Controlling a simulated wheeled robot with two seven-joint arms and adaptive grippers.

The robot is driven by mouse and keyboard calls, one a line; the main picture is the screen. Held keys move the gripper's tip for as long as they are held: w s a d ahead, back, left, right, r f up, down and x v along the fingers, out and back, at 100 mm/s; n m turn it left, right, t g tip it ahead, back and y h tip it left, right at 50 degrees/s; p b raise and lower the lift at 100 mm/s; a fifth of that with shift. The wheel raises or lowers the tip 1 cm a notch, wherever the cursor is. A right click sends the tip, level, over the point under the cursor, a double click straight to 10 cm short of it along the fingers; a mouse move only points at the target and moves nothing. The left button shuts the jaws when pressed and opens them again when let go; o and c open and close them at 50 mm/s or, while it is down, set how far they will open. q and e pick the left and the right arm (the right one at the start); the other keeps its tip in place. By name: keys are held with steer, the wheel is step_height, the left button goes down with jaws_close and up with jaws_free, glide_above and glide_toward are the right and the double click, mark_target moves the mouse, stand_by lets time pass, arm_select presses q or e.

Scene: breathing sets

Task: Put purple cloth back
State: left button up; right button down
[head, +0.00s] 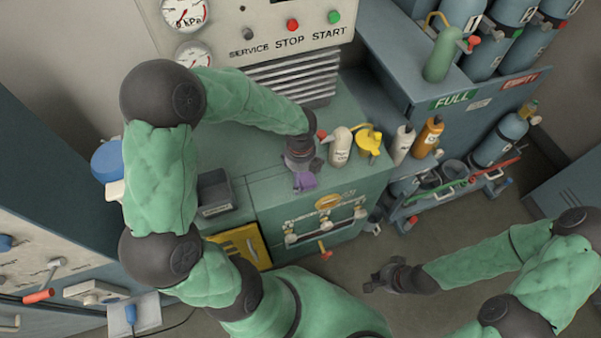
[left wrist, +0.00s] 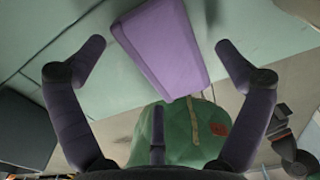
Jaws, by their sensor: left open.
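The purple cloth (head: 305,181) lies at the front edge of the green machine's top. In the left wrist view it is a folded purple block (left wrist: 163,45), lying between and just beyond the two fingers. My left gripper (head: 303,167) is open right over the cloth; I see no finger closed on it. In the left wrist view the open left gripper (left wrist: 162,47) has a finger on each side of the cloth. My right gripper (head: 376,281) is open and empty over the floor, in front of the machine.
A dark box (head: 215,192) sits to the left on the green top (head: 238,160). Gas cylinders (head: 500,135) fill the right rack.

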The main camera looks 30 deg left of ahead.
arm_select(q)
step_height(320, 180, up, 12)
steer(key=p, duration=0.5)
arm_select(e)
step_height(320, 180, up, 5)
arm_select(q)
steer(key=shift+r, duration=0.1)
